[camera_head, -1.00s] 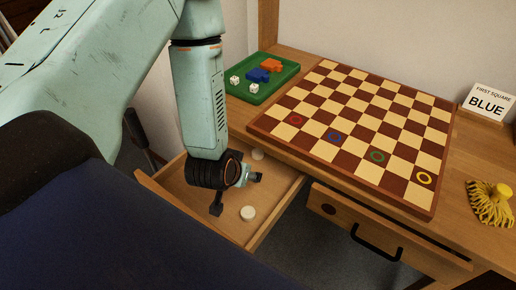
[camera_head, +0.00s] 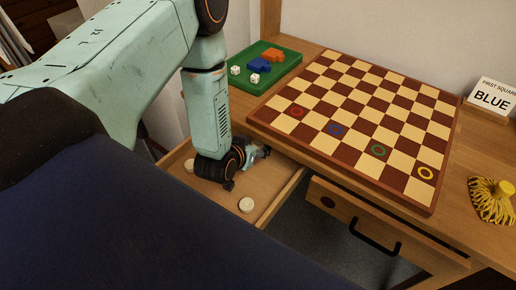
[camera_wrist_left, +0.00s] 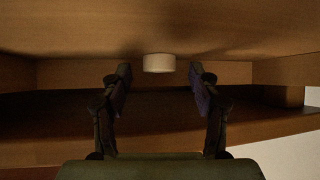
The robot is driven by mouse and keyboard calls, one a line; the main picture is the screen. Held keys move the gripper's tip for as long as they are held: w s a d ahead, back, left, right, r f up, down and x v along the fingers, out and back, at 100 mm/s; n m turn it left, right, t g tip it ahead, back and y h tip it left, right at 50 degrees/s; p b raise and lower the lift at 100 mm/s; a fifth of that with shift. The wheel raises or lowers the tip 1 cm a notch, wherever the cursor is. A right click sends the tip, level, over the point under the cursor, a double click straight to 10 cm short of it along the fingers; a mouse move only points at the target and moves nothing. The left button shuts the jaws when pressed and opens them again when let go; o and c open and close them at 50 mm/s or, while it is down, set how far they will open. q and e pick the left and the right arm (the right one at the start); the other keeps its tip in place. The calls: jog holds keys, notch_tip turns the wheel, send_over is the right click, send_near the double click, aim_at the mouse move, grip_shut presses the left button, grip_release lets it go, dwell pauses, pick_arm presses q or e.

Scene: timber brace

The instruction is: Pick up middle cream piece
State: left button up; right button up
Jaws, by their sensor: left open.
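Round cream pieces lie in the open wooden drawer (camera_head: 283,203). In the head view, one cream piece (camera_head: 246,205) is near the drawer's front and another cream piece (camera_head: 189,165) is to the left, partly behind my arm. My left gripper (camera_head: 248,168) is low in the drawer, open and empty. In the left wrist view, a cream piece (camera_wrist_left: 159,63) shows between and beyond the open fingers of my left gripper (camera_wrist_left: 160,75), apart from both. I cannot tell which piece in the head view this is. My right gripper is not in view.
A checkered board (camera_head: 365,110) with coloured rings lies on the desk beside the drawer. A green tray (camera_head: 270,83) with dice and coloured blocks is behind.

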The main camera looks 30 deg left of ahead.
pick_arm(q)
jog(key=shift+w+f, duration=0.3)
jog(key=shift+w, duration=0.15)
jog(key=shift+r, duration=0.1)
jog(key=shift+s, duration=0.1)
jog(key=shift+c, duration=0.7)
jog(key=c, duration=0.9)
